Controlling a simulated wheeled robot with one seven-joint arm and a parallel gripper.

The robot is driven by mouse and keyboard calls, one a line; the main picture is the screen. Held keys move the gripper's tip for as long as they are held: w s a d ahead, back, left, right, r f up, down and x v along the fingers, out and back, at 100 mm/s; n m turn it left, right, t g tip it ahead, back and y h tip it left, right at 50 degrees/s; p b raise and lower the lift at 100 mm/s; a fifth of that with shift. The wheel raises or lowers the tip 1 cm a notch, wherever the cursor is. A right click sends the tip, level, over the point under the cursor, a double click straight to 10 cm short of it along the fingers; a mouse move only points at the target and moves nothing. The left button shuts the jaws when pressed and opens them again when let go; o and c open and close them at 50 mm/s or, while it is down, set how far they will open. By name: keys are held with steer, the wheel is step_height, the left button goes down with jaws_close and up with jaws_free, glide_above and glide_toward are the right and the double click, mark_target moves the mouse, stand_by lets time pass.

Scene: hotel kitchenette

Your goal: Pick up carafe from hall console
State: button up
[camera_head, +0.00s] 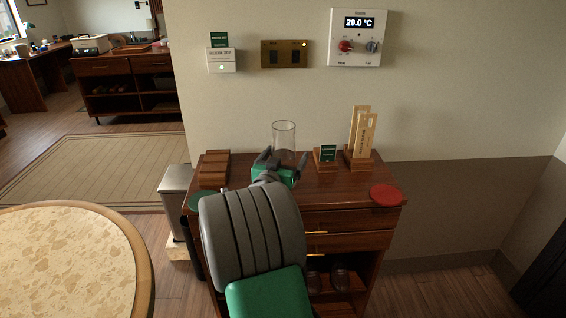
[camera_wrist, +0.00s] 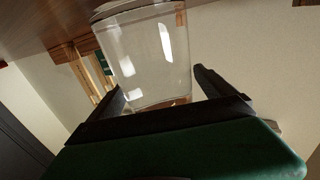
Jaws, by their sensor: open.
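The carafe (camera_head: 284,134) is clear glass and stands upright on the hall console (camera_head: 332,186), near the wall. In the wrist view the carafe (camera_wrist: 148,52) fills the upper middle, and that picture is turned so the console top (camera_wrist: 40,22) lies along the top. My gripper (camera_head: 281,160) is open, with its fingers at the carafe's near side. In the wrist view my gripper (camera_wrist: 160,90) has one finger to each side of the carafe's end. Contact cannot be told. The carafe's lower part is partly hidden by my gripper in the head view.
On the console are a wooden block rack (camera_head: 215,166) at left, a small green sign (camera_head: 327,154), a wooden holder with tall tags (camera_head: 361,140), a red disc (camera_head: 386,195) and a green disc (camera_head: 201,199). A metal bin (camera_head: 176,181) and a round table (camera_head: 72,262) stand left.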

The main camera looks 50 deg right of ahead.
steer(key=shift+w+d, duration=0.2)
steer(key=shift+d, duration=0.35)
steer(key=shift+c, duration=0.4)
steer(key=shift+f, duration=0.1)
steer(key=c, duration=1.9)
steer(key=shift+r, duration=0.2)
jaws_close()
